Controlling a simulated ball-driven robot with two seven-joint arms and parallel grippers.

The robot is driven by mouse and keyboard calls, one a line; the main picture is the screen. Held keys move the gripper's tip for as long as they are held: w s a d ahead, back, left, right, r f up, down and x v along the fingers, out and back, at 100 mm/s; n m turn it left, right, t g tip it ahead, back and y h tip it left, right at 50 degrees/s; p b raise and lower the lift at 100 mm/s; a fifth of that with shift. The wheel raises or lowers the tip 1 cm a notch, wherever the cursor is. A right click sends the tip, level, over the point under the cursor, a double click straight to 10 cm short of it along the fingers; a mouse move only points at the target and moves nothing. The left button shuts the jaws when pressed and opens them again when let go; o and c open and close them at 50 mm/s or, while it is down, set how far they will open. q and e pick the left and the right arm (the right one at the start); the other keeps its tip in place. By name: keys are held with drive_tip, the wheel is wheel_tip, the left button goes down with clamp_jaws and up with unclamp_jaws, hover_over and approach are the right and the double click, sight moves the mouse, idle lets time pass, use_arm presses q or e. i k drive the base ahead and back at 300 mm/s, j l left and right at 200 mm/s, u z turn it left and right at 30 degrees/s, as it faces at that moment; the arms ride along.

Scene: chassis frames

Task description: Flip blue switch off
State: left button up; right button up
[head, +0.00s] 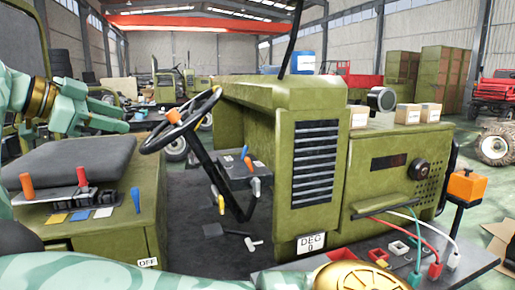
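A flat blue switch (81,216) sits between a yellow and a white switch on the left console, in front of the seat. Its on or off position is too small to tell. A blue lever (135,200) stands upright at that console's right edge. Another blue-tipped lever (245,152) is on the middle panel. My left gripper is not visible.
The steering wheel (180,121) is right of my gripper. A label reading OFF (148,262) is on the console's front. My arm crosses the bottom edge. The seat (68,164) is clear.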

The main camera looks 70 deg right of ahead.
sight(246, 149)
drive_tip(key=k+l, duration=0.1)
drive_tip(key=l, duration=0.35)
drive_tip(key=k+l, duration=0.15)
drive_tip(key=l, duration=0.3)
drive_tip(key=k+l, duration=0.1)
drive_tip(key=l, duration=0.35)
drive_tip(key=k+l, duration=0.15)
drive_tip(key=l, duration=0.3)
